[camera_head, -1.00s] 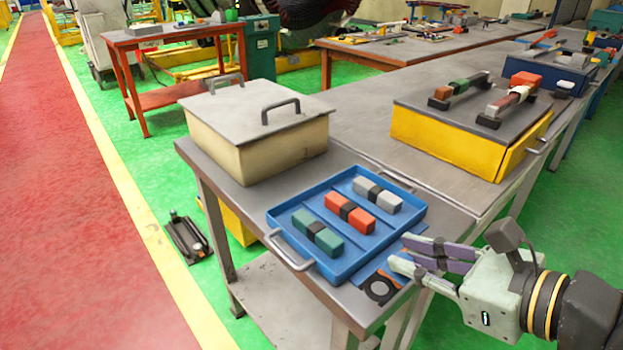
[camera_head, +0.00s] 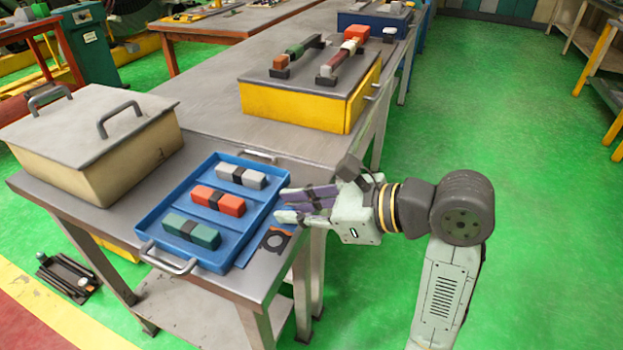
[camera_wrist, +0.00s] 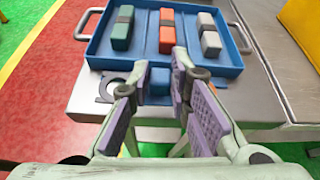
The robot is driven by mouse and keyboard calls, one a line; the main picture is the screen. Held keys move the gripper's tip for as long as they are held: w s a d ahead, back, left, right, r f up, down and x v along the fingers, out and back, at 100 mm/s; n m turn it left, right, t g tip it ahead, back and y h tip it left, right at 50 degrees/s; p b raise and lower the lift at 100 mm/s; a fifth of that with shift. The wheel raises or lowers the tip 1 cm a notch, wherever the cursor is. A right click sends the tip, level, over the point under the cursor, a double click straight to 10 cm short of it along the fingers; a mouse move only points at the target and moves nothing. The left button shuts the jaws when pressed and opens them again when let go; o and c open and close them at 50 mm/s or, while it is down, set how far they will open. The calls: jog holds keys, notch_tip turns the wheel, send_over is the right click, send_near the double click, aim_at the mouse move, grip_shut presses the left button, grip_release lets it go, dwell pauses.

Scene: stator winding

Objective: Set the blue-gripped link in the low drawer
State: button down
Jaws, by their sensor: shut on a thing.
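My gripper (camera_head: 312,200) is at the right edge of the bench beside the blue tray, with purple finger pads. In the wrist view its fingers (camera_wrist: 159,84) close around a small blue piece (camera_wrist: 159,82), seemingly the blue-gripped link; most of it is hidden by the fingers. The yellow box (camera_head: 298,106) on the bench has a handle (camera_head: 374,95) on its right side, perhaps a drawer front. Which drawer is the low one cannot be told.
The blue tray (camera_head: 150,229) holds a green block (camera_head: 192,231), a red block (camera_head: 218,200) and a pale block (camera_head: 241,176), each with a black band. A cream lidded box (camera_head: 92,140) stands at left. Dark bars lie on the floor. Green floor is open at right.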

jog(key=w, duration=0.3)
jog(key=w+d, duration=0.1)
jog(key=w, duration=0.2)
jog(key=w+d+f+p, duration=0.1)
jog(key=w, duration=0.2)
jog(key=shift+w, duration=0.25)
jog(key=f, duration=0.2)
jog(key=shift+w+f, duration=0.35)
jog(key=shift+f, duration=0.4)
jog(key=c, duration=1.5)
grip_release()
jog(key=shift+d, duration=0.1)
